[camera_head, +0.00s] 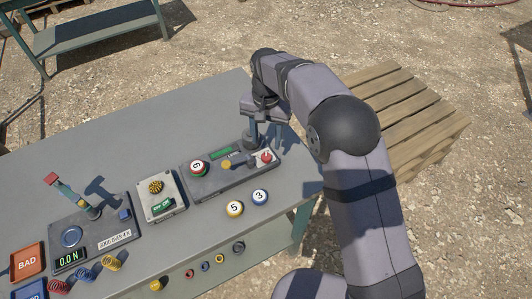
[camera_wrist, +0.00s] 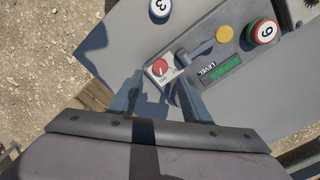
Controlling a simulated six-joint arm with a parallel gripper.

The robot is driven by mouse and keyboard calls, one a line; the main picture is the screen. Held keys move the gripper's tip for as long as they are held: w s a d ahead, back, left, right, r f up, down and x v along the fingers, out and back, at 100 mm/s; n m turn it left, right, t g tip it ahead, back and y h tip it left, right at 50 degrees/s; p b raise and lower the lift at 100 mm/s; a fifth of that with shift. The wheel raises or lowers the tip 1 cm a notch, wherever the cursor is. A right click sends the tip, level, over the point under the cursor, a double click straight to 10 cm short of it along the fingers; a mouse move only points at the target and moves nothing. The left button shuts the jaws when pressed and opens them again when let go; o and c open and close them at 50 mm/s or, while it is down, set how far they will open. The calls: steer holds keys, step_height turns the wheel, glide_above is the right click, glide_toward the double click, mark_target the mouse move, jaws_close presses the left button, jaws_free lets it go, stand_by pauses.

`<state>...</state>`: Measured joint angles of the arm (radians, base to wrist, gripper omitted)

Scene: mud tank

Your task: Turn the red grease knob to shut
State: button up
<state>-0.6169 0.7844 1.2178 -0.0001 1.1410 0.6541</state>
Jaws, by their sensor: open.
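The red grease knob (camera_head: 266,157) sits on a small pale plate at the right end of a grey panel (camera_head: 205,186) on the bench. In the wrist view the red knob (camera_wrist: 160,67) shows a pale pointer mark on its face. My gripper (camera_head: 266,137) is above the right end of the panel, pointing down. In the wrist view its two fingers (camera_wrist: 158,85) are apart, with the knob just beyond their tips and roughly between them. The gripper is open and holds nothing. I cannot tell whether a finger touches the knob plate.
A yellow knob box (camera_head: 160,194) stands left. A wooden pallet (camera_head: 405,105) is beyond the bench.

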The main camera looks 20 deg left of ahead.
mark_target(266, 156)
steer(key=shift+f+p, duration=1.4)
steer(key=shift+f, duration=2.3)
steer(key=c, duration=1)
